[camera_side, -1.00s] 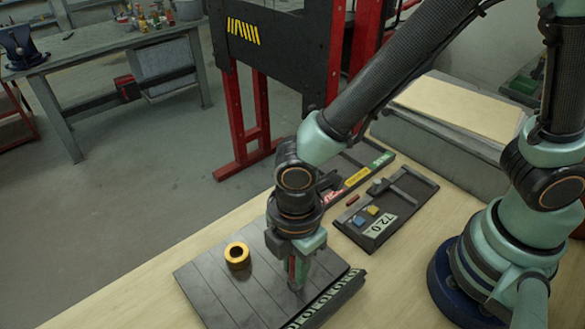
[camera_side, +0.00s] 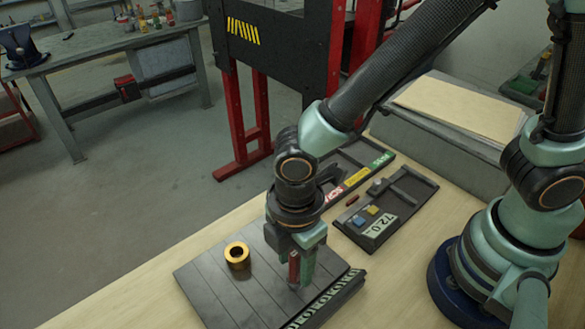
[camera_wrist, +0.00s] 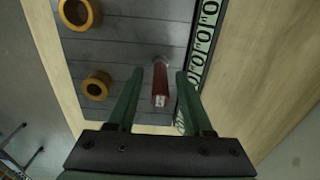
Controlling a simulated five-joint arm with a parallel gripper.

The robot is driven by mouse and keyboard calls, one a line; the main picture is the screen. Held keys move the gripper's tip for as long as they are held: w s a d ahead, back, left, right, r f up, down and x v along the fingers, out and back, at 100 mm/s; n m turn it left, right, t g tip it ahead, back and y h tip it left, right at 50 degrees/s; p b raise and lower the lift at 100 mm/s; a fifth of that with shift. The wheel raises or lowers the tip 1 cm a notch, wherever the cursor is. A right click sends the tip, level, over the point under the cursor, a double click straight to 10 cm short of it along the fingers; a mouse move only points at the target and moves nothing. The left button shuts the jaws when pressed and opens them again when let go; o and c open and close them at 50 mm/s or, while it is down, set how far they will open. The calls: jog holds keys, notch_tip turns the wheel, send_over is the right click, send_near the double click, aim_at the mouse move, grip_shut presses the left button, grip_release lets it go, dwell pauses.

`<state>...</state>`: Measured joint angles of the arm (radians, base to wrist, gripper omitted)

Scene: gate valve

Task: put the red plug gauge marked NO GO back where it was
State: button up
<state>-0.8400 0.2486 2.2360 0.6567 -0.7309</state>
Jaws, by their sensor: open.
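The red plug gauge (camera_side: 293,268) stands on the dark grooved slab (camera_side: 205,277), close to the slab's lettered edge. In the wrist view the red plug gauge (camera_wrist: 160,87) shows its pale marked end towards the camera and a grey part at its far end; the marking is too small to read. My gripper (camera_side: 301,281) is open around it, with one green finger on each side. In the wrist view gaps show between both fingers and the gauge. From the side, my gripper hides part of the gauge and the slab behind it.
A brass ring (camera_side: 237,255) stands on the slab; the wrist view shows a second brass ring (camera_wrist: 76,13). A dark tray marked 72.0 (camera_side: 386,215) holds small blue and yellow blocks. Behind it lies a tray with coloured labels (camera_side: 357,177). Bare wooden bench shows around the slab.

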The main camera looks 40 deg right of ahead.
notch_tip(320, 180, up, 11)
jog(key=shift+f, duration=0.2)
jog(key=w+d+r+m+t, duration=0.2)
jog(key=d+m, duration=0.4)
jog(key=d, duration=0.2)
jog(key=w+d+r+m+t, duration=0.1)
jog(key=w+d+r+m, duration=0.1)
jog(key=d+m, duration=0.4)
jog(key=w+d+r+m+t, duration=0.2)
jog(key=d+m, duration=0.4)
jog(key=d, duration=0.4)
jog(key=shift+w+d+r+t, duration=0.25)
jog(key=shift+d+r+t, duration=0.1)
jog(key=shift+r, duration=0.4)
